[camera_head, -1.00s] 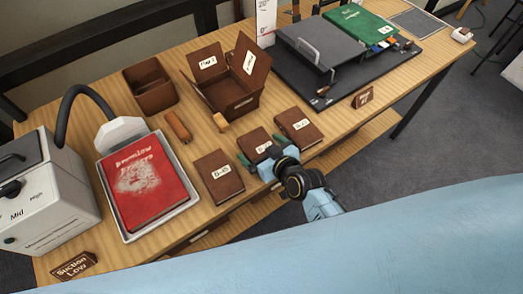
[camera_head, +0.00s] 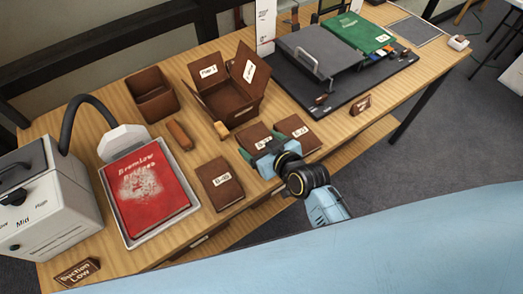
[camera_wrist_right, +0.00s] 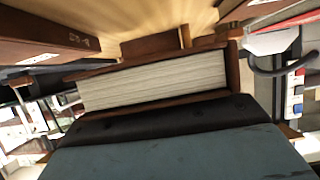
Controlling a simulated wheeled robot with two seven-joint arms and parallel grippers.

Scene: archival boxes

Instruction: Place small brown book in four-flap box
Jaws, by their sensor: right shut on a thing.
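My right gripper (camera_head: 264,147) is shut on a small brown book (camera_head: 254,134), the middle one of three alike near the table's front edge. In the right wrist view the held book (camera_wrist_right: 155,80) shows its pale page edges between brown covers, close to the gripper. Whether it is clear of the table is hard to tell. The brown four-flap box (camera_head: 236,115) stands behind it, slightly left, with flaps raised and open and white labels on two of them. Its inside is partly hidden. My left gripper is not in view.
Similar brown books lie to the left (camera_head: 220,183) and right (camera_head: 297,133) of the held one. A brown open bin (camera_head: 152,95), a roll (camera_head: 180,135) and a red book (camera_head: 148,190) in a tray are further left.

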